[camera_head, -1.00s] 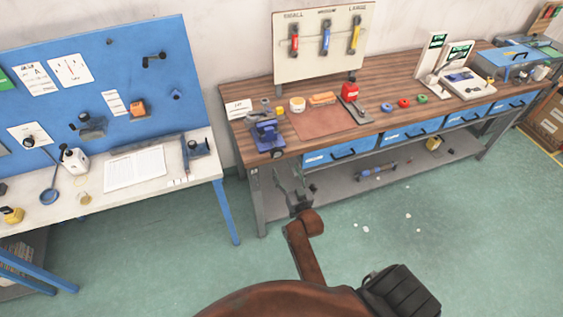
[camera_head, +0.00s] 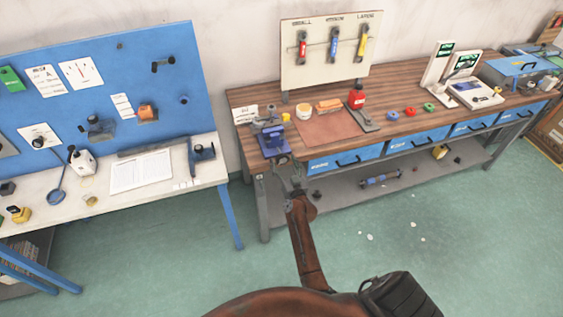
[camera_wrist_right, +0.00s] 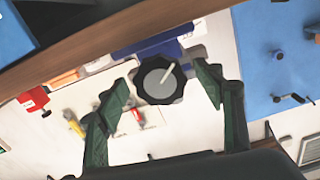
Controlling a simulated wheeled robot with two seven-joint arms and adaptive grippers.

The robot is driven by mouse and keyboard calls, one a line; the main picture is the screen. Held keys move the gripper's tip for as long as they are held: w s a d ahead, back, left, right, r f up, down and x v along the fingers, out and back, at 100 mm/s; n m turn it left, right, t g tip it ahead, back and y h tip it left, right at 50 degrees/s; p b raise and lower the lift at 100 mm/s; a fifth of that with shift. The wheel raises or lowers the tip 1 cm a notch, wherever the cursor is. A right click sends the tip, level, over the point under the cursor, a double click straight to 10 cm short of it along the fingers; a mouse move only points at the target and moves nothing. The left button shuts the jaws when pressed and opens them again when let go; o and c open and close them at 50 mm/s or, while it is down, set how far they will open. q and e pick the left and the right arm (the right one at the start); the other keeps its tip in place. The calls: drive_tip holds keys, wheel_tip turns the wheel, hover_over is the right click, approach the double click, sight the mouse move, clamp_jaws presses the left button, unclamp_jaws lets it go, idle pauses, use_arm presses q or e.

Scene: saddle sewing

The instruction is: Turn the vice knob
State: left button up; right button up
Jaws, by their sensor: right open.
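The blue vice (camera_head: 273,140) stands at the front left corner of the wooden workbench. In the right wrist view its dark round knob (camera_wrist_right: 152,88), with a pale grey face and a light line, faces me. My right gripper (camera_head: 289,176) is at the bench's front edge, just in front of and below the vice. In the wrist view the two open green-grey fingers of the gripper (camera_wrist_right: 164,77) stand on either side of the knob. Whether they touch it I cannot tell. My left gripper is not in view.
The wooden workbench (camera_head: 400,88) holds a brown mat (camera_head: 325,128), a red bottle (camera_head: 356,98) and several coloured rings. Its blue drawers (camera_head: 345,158) lie right of my gripper. A white table (camera_head: 105,195) with a blue pegboard stands at left. The green floor in front is open.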

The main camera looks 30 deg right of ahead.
drive_tip(key=shift+w+d, duration=0.2)
drive_tip(key=shift+w, duration=0.5)
drive_tip(key=shift+c, duration=0.6)
drive_tip(key=c, duration=1.1)
drive_tip(key=shift+m, duration=0.8)
drive_tip(key=o, duration=1.2)
